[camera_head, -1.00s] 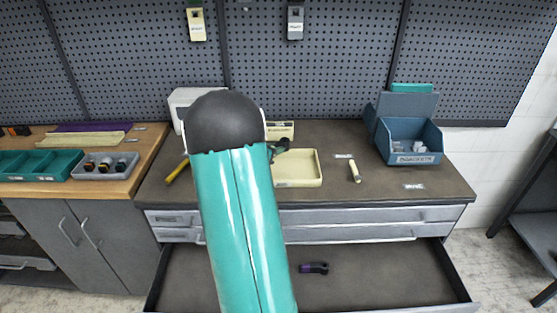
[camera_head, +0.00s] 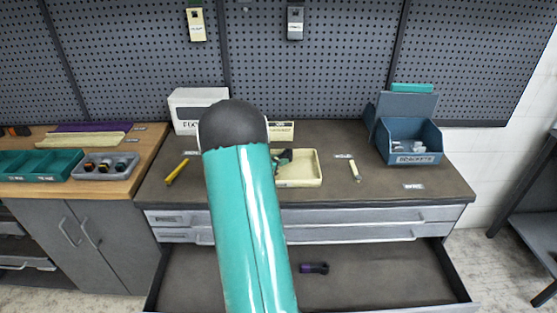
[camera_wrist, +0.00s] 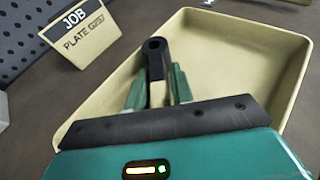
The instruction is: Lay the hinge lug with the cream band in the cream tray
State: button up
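The cream tray (camera_head: 308,181) lies on the dark worktop, its left part hidden behind my arm in the head view. In the wrist view its rim (camera_wrist: 262,29) runs around the area ahead of my gripper. My gripper (camera_wrist: 159,82) points into the tray's left part, its teal fingers on both sides of the hinge lug and seemingly closed on it. The lug has a dark ring end (camera_wrist: 155,50) and a cream band (camera_wrist: 157,96) between the fingers. I cannot tell whether the lug touches the tray floor.
A cream job plate sign (camera_wrist: 82,33) stands behind the tray. A blue bracket bin (camera_head: 408,143) is at the right, a yellow tool (camera_head: 177,172) at the left, a cream stick (camera_head: 355,171) right of the tray. The open drawer below holds a purple-banded dark part (camera_head: 314,268).

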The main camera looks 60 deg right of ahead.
jog(key=shift+o, duration=0.9)
jog(key=shift+r, duration=0.15)
jog(key=v, duration=1.2)
jog(key=shift+a+r, duration=0.1)
jog(key=shift+a, duration=0.05)
jog(key=s+a+r+m+t+y, duration=0.1)
jog(key=a+r+m+t+y, duration=0.2)
jog(key=a, duration=1.3)
jog(key=s+a+r+m+t+y, duration=0.2)
jog(key=a+r+m+y, duration=0.3)
jog(key=a, duration=1.1)
jog(key=s+a+r+m+t+y, duration=0.2)
jog(key=a+r+m+t+y, duration=0.2)
jog(key=a, duration=1.2)
jog(key=shift+s+a+r+m+t+y, duration=0.25)
jog(key=shift+a+m+t+y, duration=0.15)
jog(key=shift+m, duration=0.8)
jog(key=shift+d, duration=0.1)
